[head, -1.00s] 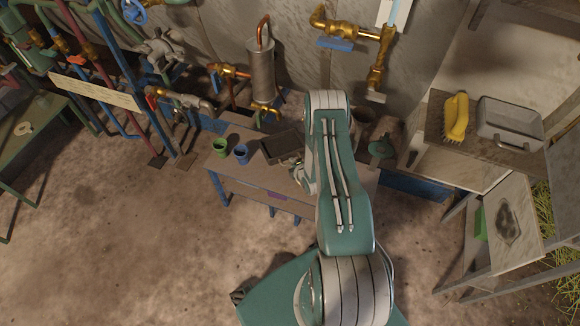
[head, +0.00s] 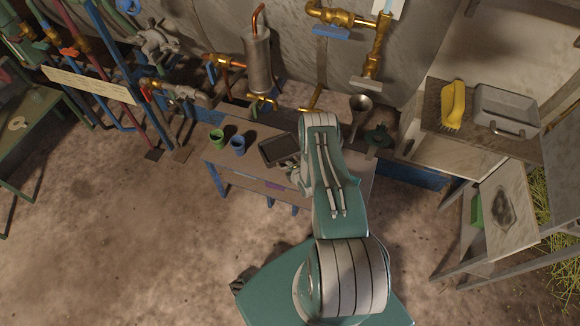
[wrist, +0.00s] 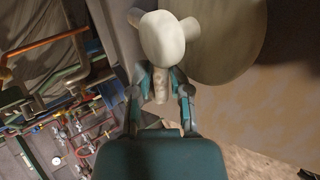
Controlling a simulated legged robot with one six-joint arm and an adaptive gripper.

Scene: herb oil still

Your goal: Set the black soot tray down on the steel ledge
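The black soot tray (head: 280,149) is a dark, shallow, rimmed tray at the middle of the head view, over the workbench (head: 225,160). My gripper (head: 293,168) is at its near right edge and appears shut on it. The height of the tray over the bench is hard to tell. I cannot tell for sure which surface is the steel ledge.
A green cup (head: 216,136) and a blue cup (head: 238,145) stand left of the tray. Behind are a metal cylinder (head: 258,65) and brass pipes (head: 373,55). A funnel (head: 360,103) is behind my arm. At right, a shelf holds a yellow brush (head: 455,105) and a metal pan (head: 505,110).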

